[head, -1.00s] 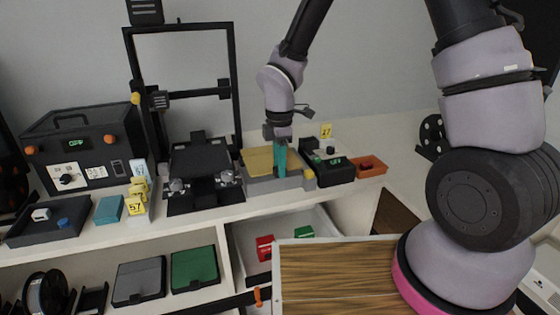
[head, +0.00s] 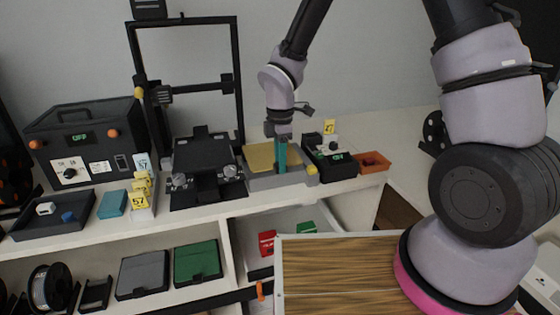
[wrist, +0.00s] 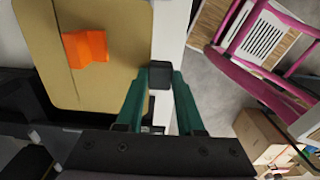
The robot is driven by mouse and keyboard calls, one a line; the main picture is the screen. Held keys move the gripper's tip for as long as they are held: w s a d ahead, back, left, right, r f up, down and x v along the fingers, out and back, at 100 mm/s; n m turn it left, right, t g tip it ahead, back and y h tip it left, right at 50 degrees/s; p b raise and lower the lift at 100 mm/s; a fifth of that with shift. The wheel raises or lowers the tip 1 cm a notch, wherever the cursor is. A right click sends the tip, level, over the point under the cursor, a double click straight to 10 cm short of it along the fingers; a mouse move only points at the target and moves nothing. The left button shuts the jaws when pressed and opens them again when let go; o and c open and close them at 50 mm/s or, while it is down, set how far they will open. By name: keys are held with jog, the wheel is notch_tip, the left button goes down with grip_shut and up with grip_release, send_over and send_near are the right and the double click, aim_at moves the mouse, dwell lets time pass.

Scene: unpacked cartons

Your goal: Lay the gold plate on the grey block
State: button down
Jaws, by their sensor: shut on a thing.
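The gold plate (head: 260,156) lies flat over the grey block (head: 262,182) on the counter in the head view. Whether it rests on the block or hovers just above is hard to tell. In the wrist view the gold plate (wrist: 110,85) fills the upper left. My gripper (head: 281,167) is at its right side, its teal fingers pointing down. In the wrist view my gripper (wrist: 160,77) is shut on a small dark tab at the plate's edge. The fingers hide part of the plate and block in the head view.
A printer (head: 203,155) stands left of the block. An orange piece (wrist: 85,47) shows over the plate in the wrist view.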

jog(key=shift+f, duration=0.25)
jog(key=shift+f, duration=0.9)
jog(key=shift+c, duration=2.2)
grip_release()
jog(key=shift+r, duration=1.6)
notch_tip(320, 180, up, 11)
